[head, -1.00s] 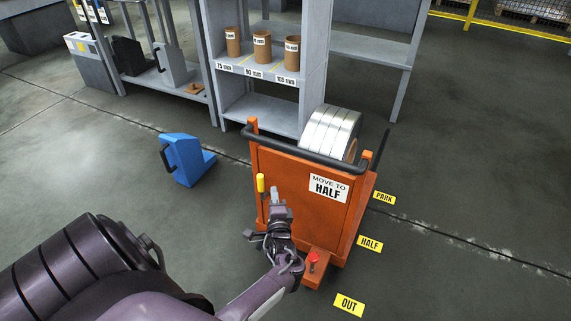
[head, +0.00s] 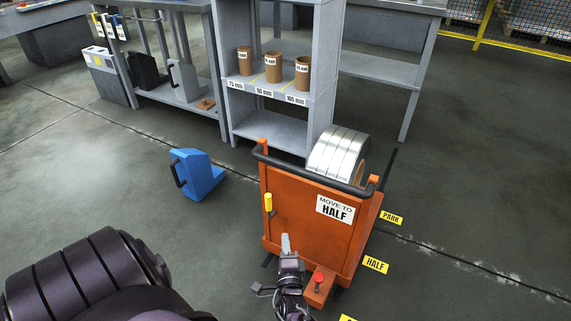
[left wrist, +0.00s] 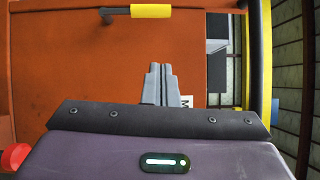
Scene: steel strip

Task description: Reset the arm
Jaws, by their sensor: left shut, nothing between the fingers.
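My left gripper (head: 286,245) is in front of the lower part of the orange cart's front panel. Its fingers are shut and empty, and they also show together in the left wrist view (left wrist: 160,84). The orange cart (head: 290,200) carries a sign reading "MOVE TO HALF" (head: 335,209) and a yellow-gripped lever (head: 268,203), which is above and left of the gripper. The lever's yellow grip (left wrist: 151,11) is at the top of the left wrist view. My right gripper is not in view.
Silver steel coils (head: 337,152) sit on the cart behind its black handle. A red button (head: 318,278) is at the cart's lower front. A blue block with a handle (head: 197,174) stands on the floor to the left. Floor labels PARK (head: 391,218) and HALF (head: 376,265) lie to the right.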

